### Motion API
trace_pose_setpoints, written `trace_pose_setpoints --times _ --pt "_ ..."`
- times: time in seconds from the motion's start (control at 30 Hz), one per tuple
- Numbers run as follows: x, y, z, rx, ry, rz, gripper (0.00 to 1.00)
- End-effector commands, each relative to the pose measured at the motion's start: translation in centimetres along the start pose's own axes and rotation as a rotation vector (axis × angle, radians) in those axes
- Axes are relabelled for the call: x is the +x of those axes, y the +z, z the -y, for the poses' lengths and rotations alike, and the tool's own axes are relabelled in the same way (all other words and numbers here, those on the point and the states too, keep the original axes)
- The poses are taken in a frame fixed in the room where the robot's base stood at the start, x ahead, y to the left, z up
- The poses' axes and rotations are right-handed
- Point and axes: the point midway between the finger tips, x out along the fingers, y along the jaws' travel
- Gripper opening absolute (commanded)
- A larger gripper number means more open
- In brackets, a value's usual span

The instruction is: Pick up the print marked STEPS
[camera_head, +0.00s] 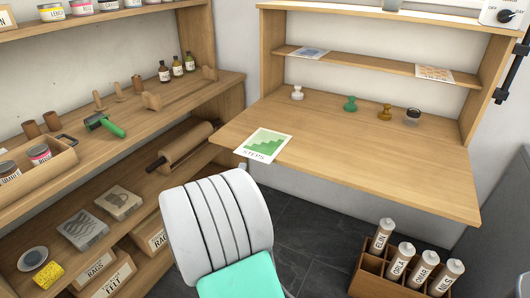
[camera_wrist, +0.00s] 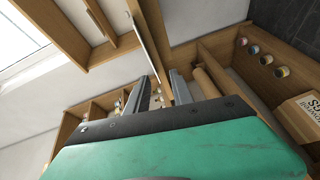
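The print marked STEPS (camera_head: 263,145) lies flat at the left end of the wooden table in the head view. It is a white sheet with a green stepped picture, and its near-left side reaches the table's edge, seeming to stick out a little. My gripper (camera_wrist: 158,88) shows in the wrist view with its two grey fingers apart and nothing clearly held between them. A thin pale edge runs down towards the gap between the fingers; I cannot tell whether it is the print or a board.
The table (camera_head: 370,165) is clear in front of several stampers near its back. Two other prints lie on the shelf above, a blue one (camera_head: 309,53) and an orange one (camera_head: 434,74). A shelf unit (camera_head: 175,98) stands left. A crate of cartridges (camera_head: 371,270) stands low at right.

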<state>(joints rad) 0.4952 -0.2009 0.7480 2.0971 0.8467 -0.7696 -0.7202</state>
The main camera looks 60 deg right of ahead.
Motion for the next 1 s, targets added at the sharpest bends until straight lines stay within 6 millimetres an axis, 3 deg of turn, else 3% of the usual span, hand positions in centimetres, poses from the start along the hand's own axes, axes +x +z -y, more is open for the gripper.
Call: trace_pose_setpoints --times 0.17,0.6,0.87,1.0 --pt "1.0 0.9 -0.7 -0.141 0.097 -0.029 0.28" --pt "7.7 1.8 -1.5 -0.137 0.098 -0.032 0.28" --pt "8.2 1.7 -1.5 -0.137 0.098 -0.034 0.28" --pt "8.2 1.7 -1.5 -0.136 0.098 -0.034 0.18"
